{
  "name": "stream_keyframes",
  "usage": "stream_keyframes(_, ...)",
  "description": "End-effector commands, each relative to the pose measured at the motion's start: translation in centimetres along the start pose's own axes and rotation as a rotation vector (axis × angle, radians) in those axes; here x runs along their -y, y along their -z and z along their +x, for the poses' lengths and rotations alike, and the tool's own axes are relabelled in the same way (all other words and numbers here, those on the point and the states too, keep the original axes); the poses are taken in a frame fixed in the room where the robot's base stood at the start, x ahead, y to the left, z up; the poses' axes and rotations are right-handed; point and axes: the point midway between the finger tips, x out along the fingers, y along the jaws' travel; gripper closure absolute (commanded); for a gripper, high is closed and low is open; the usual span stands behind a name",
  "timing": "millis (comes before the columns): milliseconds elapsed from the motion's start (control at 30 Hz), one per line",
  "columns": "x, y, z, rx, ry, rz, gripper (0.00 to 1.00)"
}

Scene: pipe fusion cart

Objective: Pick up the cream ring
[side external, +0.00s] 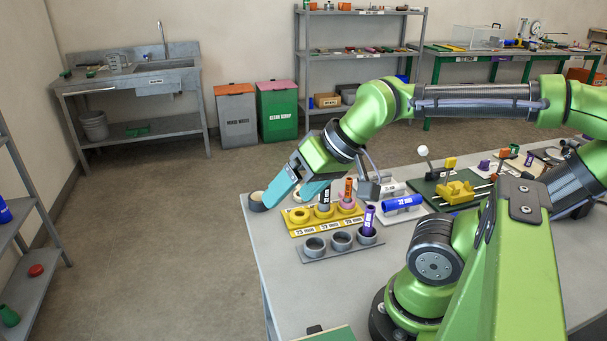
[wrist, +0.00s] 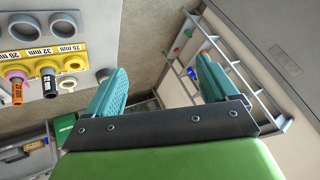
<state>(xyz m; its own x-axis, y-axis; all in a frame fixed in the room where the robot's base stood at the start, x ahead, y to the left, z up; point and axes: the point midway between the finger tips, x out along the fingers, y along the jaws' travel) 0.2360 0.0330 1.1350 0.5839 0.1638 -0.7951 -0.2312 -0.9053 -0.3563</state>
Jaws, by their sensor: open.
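A small cream ring (wrist: 67,85) lies on the grey table in the wrist view, just beyond the yellow end socket of the yellow rack (wrist: 75,50). In the side external view I cannot make it out clearly, as my gripper's fingers are in front of that area. My gripper (side external: 297,188) is open and tilted, above the table's far left corner near the yellow rack. In the wrist view my gripper (wrist: 160,85) has its two teal fingers wide apart with nothing between them. The cream ring is left of the left finger there.
A dark roll (side external: 257,201) lies at the table edge. The yellow rack (side external: 310,231) holds a black and an orange-marked pipe. A grey rack (side external: 340,250) with several cups holds a purple pipe. A blue pipe (side external: 403,202) lies to the right. Bare floor lies left of the table.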

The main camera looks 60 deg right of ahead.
Motion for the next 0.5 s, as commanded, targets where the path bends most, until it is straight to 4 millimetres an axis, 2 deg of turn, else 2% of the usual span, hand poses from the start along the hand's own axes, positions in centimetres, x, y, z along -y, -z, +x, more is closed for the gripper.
stream_keyframes(300, 0.0, 0.0, 0.0, -0.001, -0.001, 0.002, 0.22)
stream_keyframes(433, -1.3, 0.2, 1.1, 0.036, -0.040, 0.045, 0.22)
stream_keyframes(500, -2.1, 1.3, 1.9, 0.057, -0.072, 0.084, 0.22)
